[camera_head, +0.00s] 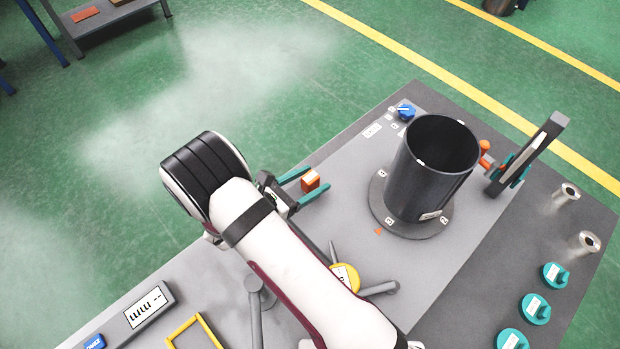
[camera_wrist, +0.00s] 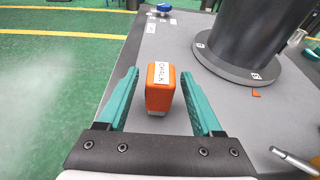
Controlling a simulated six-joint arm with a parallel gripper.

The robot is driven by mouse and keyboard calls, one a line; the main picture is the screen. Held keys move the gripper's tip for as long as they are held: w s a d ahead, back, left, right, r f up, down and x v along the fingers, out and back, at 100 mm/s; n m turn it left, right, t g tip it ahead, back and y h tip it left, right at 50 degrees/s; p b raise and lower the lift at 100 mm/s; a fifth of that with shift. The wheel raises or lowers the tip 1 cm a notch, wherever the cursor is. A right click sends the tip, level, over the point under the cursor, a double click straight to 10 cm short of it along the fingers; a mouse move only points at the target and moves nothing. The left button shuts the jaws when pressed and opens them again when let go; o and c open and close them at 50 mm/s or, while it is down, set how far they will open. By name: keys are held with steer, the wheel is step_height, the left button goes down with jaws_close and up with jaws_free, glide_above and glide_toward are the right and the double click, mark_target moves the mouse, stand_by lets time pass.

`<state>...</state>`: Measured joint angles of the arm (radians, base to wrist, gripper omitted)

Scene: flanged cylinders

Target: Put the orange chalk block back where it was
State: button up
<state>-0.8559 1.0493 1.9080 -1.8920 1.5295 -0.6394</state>
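The orange chalk block (camera_head: 310,181) is at the left edge of the grey table top, left of the dark flanged cylinder. In the wrist view the block (camera_wrist: 160,92) has a white "CHALK" label and a pale lower end. My gripper (camera_head: 300,187) has two teal fingers, one on each side of the block. In the wrist view my gripper (camera_wrist: 160,78) is open, with a visible gap between each finger and the block. Whether the block's lower end touches the table is hard to tell.
The dark flanged cylinder (camera_head: 425,175) stands right of my gripper, with a small orange mark (camera_head: 378,231) by its flange. A blue-topped item (camera_head: 404,111) sits behind. A digital caliper-like display (camera_head: 149,304) and a yellow frame (camera_head: 195,332) lie at front left. Teal knobs (camera_head: 536,308) line the right.

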steer(key=shift+r, duration=0.1)
steer(key=shift+s+a+r, duration=0.2)
steer(key=shift+a, duration=0.05)
steer(key=v, duration=1.1)
steer(key=s+d+r+m+g+y, duration=0.1)
steer(key=s+d+r+m+g, duration=0.2)
steer(key=d+r+m+g, duration=0.4)
steer(key=s+d+r+m+g+y, duration=0.1)
steer(key=s+d+r+m+g, duration=0.25)
steer(key=d+m, duration=0.55)
steer(key=s+r+m+y, duration=0.3)
steer(key=s+m+y, duration=0.7)
steer(key=m, duration=0.6)
steer(key=shift+s+m, duration=0.3)
steer(key=shift+s, duration=0.35)
steer(key=shift+d, duration=0.15)
